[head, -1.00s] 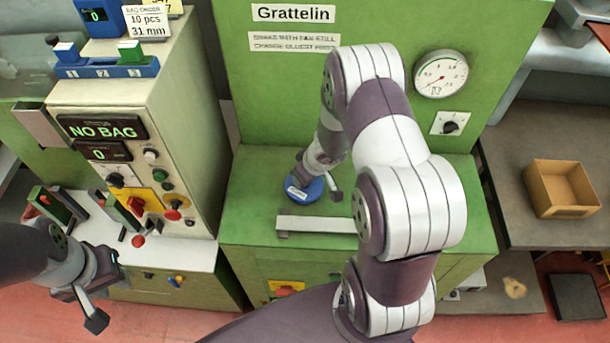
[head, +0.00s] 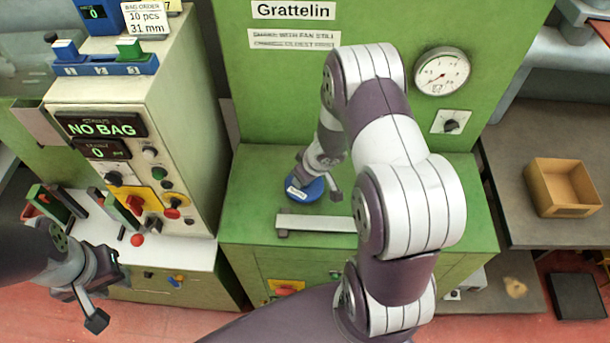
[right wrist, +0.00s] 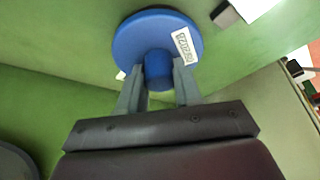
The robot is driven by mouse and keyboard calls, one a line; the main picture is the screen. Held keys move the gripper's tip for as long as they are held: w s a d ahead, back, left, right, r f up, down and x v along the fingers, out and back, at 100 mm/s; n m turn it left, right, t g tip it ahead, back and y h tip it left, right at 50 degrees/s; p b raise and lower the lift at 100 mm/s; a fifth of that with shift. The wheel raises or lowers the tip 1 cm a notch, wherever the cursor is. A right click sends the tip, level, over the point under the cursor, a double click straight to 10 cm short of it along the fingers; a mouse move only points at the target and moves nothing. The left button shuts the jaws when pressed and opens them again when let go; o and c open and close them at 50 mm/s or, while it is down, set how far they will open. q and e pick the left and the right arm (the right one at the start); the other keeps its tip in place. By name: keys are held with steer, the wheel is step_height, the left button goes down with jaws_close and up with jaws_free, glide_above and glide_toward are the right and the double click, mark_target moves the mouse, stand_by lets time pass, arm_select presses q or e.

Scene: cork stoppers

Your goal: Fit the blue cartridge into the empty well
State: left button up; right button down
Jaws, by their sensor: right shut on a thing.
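The blue cartridge (head: 312,191) is a round disc with a white label and a central knob, at the top of the green cabinet in the head view. In the right wrist view the cartridge (right wrist: 128,42) fills the upper middle, and my right gripper (right wrist: 159,75) is shut on its knob. In the head view my right gripper (head: 302,173) is partly hidden by its wrist. Whether the disc touches the surface is unclear. No empty well can be made out.
A pale metal bar (head: 315,223) lies in front of the cartridge. A control box with a NO BAG display (head: 101,126) stands at left. A gauge (head: 442,72) is on the green back panel. An open cardboard box (head: 563,210) sits on the right bench.

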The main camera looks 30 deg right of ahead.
steer(key=shift+f+b, duration=0.95)
steer(key=shift+f, duration=0.25)
stand_by(0.4)
steer(key=c, duration=0.7)
jaws_free()
steer(key=shift+r, duration=0.15)
steer(key=p+v, duration=0.5)
steer(key=v, duration=0.7)
steer(key=shift+s+r, duration=0.2)
steer(key=shift+s, duration=0.05)
